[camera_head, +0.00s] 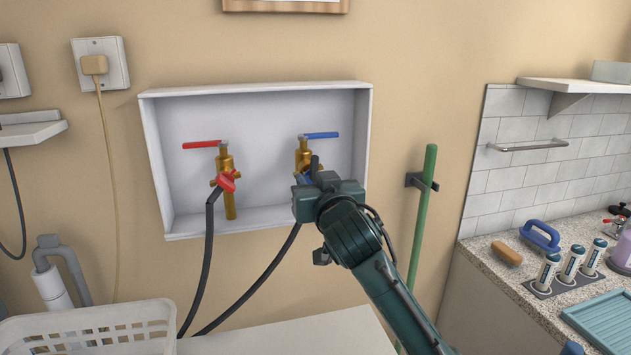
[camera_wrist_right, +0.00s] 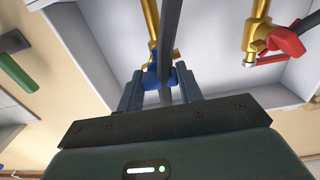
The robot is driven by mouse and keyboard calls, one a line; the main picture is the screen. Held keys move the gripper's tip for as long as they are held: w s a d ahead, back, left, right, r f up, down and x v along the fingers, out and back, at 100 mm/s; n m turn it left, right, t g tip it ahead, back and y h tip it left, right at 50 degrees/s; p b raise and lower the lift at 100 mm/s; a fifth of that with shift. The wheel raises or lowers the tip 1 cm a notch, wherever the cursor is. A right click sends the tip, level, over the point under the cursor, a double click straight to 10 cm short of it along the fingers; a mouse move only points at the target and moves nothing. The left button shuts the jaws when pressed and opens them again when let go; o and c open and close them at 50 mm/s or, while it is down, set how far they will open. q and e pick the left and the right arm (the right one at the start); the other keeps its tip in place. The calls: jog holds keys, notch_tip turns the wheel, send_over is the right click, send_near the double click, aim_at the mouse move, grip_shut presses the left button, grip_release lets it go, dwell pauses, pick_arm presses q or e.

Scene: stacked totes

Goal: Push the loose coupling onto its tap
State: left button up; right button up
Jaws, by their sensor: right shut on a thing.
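A blue coupling (camera_wrist_right: 155,79) on a dark hose is between the fingers of my right gripper (camera_wrist_right: 158,85), which is shut on it. In the head view my right gripper (camera_head: 307,177) is in front of the right tap (camera_head: 303,155), a brass tap with a blue lever, and hides most of its lower part. In the wrist view this brass tap (camera_wrist_right: 152,18) is just beyond the coupling; I cannot tell whether they touch. A red coupling (camera_head: 228,181) is at the left brass tap (camera_head: 224,160), which has a red lever. My left gripper is not in view.
The taps sit inside a shallow white wall box (camera_head: 150,150) with raised walls. Dark hoses (camera_head: 250,290) hang below it. A white basket (camera_head: 90,330) stands at lower left. A green pole (camera_head: 424,215) is clipped to the wall at right, near my arm.

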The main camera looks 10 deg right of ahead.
jog(key=shift+r, duration=0.1)
dwell(0.4)
jog(key=shift+w, duration=0.15)
jog(key=shift+w, duration=0.35)
jog(key=shift+w, duration=0.4)
jog(key=o, duration=0.8)
jog(key=shift+o, duration=1.3)
jog(key=shift+a, duration=0.1)
